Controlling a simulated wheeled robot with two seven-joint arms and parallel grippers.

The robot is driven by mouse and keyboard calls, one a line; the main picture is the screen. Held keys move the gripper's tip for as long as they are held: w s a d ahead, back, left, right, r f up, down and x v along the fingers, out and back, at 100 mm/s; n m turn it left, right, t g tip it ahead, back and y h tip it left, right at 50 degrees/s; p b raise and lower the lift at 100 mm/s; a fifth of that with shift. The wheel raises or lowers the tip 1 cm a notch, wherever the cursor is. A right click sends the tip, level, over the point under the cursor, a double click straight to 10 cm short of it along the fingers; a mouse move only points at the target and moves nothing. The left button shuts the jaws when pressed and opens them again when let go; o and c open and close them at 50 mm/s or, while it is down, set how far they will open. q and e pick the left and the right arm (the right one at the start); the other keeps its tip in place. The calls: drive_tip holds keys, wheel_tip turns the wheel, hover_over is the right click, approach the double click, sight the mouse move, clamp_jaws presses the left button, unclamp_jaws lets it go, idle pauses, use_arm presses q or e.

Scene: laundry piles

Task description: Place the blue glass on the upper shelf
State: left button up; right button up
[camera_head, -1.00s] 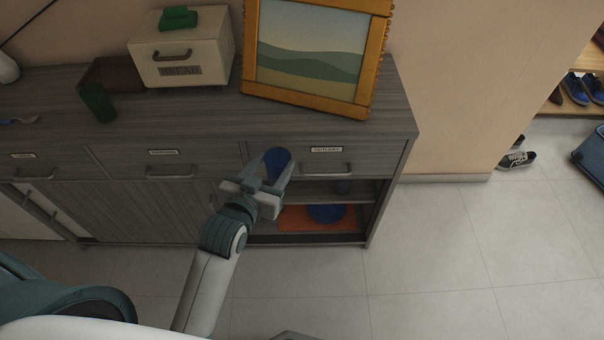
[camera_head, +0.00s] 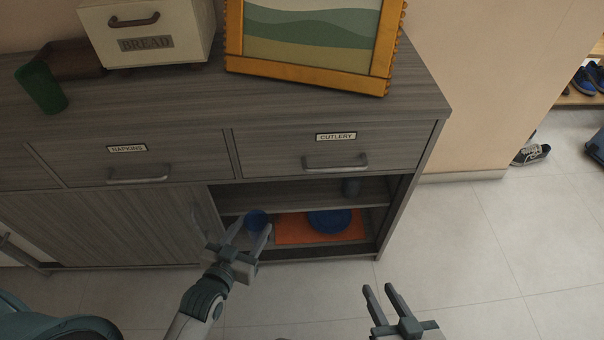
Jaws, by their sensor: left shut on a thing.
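The blue glass (camera_head: 256,219) is between the fingers of my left gripper (camera_head: 250,229), which is shut on it. Both are at the left part of the cabinet's open compartment, in front of or just inside it; the exact depth cannot be told. The glass appears below the level of the upper shelf (camera_head: 285,196) in the picture. My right gripper (camera_head: 378,288) is open and empty, low in front of the cabinet's right side.
On the lower shelf lie an orange mat (camera_head: 290,232) and a blue plate (camera_head: 329,221). Closed drawers and the worktop (camera_head: 330,108) are above.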

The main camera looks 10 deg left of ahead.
drive_tip(key=shift+r, duration=0.1)
use_arm(q)
drive_tip(key=shift+w, duration=0.1)
